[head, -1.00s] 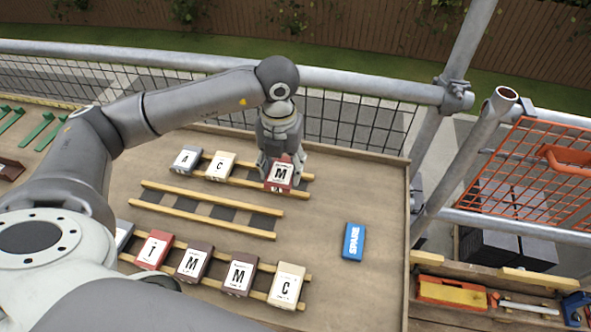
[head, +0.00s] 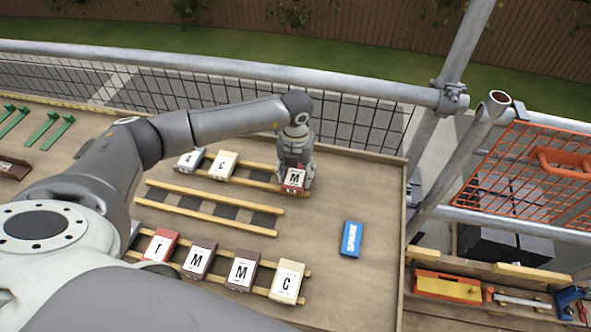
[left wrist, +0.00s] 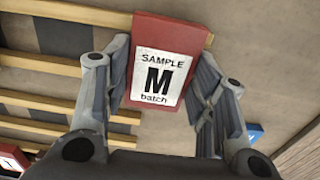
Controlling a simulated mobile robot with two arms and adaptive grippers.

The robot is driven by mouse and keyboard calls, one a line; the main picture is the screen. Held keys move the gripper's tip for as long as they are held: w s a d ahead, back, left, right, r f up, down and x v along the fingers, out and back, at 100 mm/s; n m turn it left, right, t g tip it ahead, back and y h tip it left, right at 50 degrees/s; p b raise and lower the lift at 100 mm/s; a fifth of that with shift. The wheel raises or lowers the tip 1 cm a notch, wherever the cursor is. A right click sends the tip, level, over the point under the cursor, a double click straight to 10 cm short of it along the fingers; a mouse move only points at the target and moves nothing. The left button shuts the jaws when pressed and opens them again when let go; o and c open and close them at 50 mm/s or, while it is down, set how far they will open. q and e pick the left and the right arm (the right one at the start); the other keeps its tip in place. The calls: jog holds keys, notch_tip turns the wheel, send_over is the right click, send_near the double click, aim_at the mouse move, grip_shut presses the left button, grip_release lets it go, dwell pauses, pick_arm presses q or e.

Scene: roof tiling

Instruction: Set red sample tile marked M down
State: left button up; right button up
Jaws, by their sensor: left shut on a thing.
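The red sample tile marked M (head: 293,180) is between the fingers of my left gripper (head: 294,184), at the right end of the far wooden rack (head: 255,182). In the left wrist view the tile (left wrist: 162,82) shows its white "SAMPLE M batch" label upright, and the fingers (left wrist: 162,75) close on its two sides. The tile covers the ends of the battens. I cannot tell whether it touches the rack or hangs just above it. A grey tile A (head: 190,161) and a cream tile C (head: 223,165) sit further left on this rack. My right gripper is not in view.
An empty rack (head: 215,208) lies in the middle. The near rack holds a red T tile (head: 161,245), two dark M tiles and a cream C tile (head: 287,282). A blue SPARE block (head: 351,239) lies right on bare board. Scaffold rails (head: 250,72) edge the board.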

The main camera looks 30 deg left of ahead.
aim_at(296, 176)
pick_arm(q)
jog(key=shift+f+b, duration=0.4)
jog(key=shift+b, duration=0.05)
jog(key=o, duration=1.1)
jog(key=shift+r+p, duration=0.5)
jog(key=shift+r, duration=0.4)
jog(key=shift+r+b, duration=1.45)
jog(key=shift+r, duration=4.15)
